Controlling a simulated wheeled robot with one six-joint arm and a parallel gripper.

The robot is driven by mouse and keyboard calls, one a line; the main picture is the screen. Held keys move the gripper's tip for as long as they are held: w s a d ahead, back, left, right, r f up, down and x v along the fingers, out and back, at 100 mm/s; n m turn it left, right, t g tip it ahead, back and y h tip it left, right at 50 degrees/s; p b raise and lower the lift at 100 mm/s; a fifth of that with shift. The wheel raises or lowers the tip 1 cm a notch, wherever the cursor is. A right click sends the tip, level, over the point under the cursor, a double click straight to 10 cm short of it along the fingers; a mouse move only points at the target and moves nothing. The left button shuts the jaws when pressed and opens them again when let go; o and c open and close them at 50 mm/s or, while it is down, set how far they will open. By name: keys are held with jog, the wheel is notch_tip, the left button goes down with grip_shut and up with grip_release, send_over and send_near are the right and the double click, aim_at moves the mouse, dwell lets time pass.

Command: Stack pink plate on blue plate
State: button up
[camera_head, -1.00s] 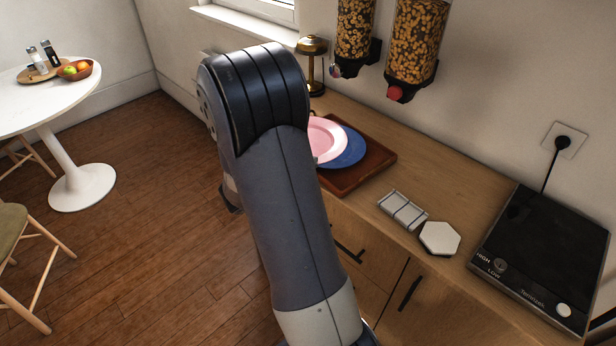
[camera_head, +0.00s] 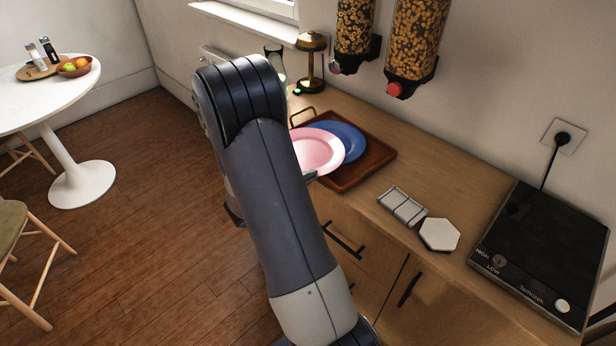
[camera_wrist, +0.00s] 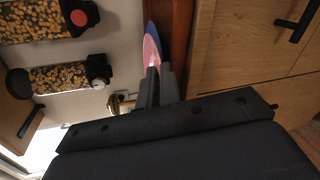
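The pink plate (camera_head: 319,151) partly covers the blue plate (camera_head: 349,139) in the head view. The blue plate lies in the brown tray (camera_head: 377,161) on the counter. The pink plate's near edge reaches past the tray's front left side. My gripper (camera_head: 311,175) is at that near edge, mostly hidden behind my arm. In the wrist view, my gripper (camera_wrist: 156,82) has its fingers close together on the rim of the pink plate (camera_wrist: 151,50), seen edge-on. The blue plate (camera_wrist: 150,30) shows just behind it. The gap between the plates is hard to judge.
A brass lamp (camera_head: 312,62) stands behind the tray. Cereal dispensers (camera_head: 414,45) hang on the wall above. A divided white dish (camera_head: 402,207), a hexagonal white piece (camera_head: 439,235) and a black hotplate (camera_head: 540,255) sit on the counter to the right.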

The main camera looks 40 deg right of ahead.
jog(key=o, duration=0.4)
jog(key=shift+a+r, duration=0.1)
jog(key=shift+a, duration=0.05)
jog(key=b+v, duration=0.1)
jog(key=v, duration=1)
jog(key=shift+a+r, duration=0.1)
jog(key=shift+a, duration=0.3)
jog(key=shift+d, duration=0.1)
jog(key=shift+d+r+p+x, duration=0.1)
jog(key=shift+r+p+x, duration=0.2)
jog(key=shift+x, duration=1.6)
jog(key=shift+d+r+p+x, duration=0.1)
jog(key=shift+r+x, duration=0.25)
jog(key=shift+x, duration=1.55)
jog(key=shift+d+r+p+x, duration=0.15)
jog(key=shift+r+x, duration=0.2)
jog(key=shift+x, duration=1.55)
jog(key=shift+a, duration=0.1)
jog(key=shift+f, duration=0.15)
